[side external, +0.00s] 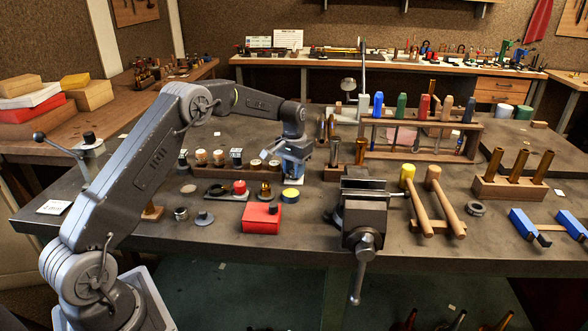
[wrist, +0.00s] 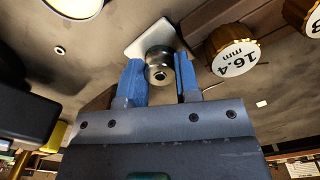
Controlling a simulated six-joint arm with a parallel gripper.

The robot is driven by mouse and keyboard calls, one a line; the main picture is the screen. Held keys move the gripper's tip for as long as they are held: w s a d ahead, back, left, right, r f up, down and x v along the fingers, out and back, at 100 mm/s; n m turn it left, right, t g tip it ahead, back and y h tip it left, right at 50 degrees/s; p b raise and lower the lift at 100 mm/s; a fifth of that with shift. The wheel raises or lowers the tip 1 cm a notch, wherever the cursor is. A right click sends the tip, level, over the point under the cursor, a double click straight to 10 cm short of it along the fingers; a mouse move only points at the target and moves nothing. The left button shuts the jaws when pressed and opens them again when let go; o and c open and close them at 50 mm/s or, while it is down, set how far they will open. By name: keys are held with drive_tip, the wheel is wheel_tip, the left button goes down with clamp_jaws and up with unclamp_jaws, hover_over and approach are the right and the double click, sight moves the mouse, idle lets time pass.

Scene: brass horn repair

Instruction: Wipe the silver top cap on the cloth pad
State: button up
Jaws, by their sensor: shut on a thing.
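The silver top cap (wrist: 158,72) is a small round metal piece with a dark hole in its top face, seen between the blue fingers of my gripper (wrist: 160,82) in the wrist view. My gripper is shut on it. A white square pad (wrist: 136,46), which looks like the cloth pad, lies just beyond and partly behind the cap. I cannot tell whether the cap touches it. In the side view my gripper (side external: 294,178) points down, low over the bench; the cap and pad cannot be made out there.
A brass-edged gauge marked 16.4 mm (wrist: 231,52) stands close on the right in the wrist view. A tool rack (side external: 420,140) stands behind the vise.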

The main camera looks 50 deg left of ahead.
drive_tip(key=shift+f, duration=0.2)
drive_tip(key=shift+w+d, duration=0.15)
drive_tip(key=shift+w, duration=0.05)
drive_tip(key=shift+w+d, duration=0.15)
drive_tip(key=shift+d, duration=0.05)
idle(0.3)
drive_tip(key=shift+s+a, duration=0.75)
drive_tip(key=shift+a, duration=0.05)
drive_tip(key=shift+w+d, duration=0.1)
drive_tip(key=shift+w, duration=0.05)
drive_tip(key=shift+w+d, duration=0.55)
drive_tip(key=shift+d, duration=0.1)
drive_tip(key=shift+s+a, duration=0.1)
drive_tip(key=shift+s+a, duration=0.6)
drive_tip(key=shift+a, duration=0.05)
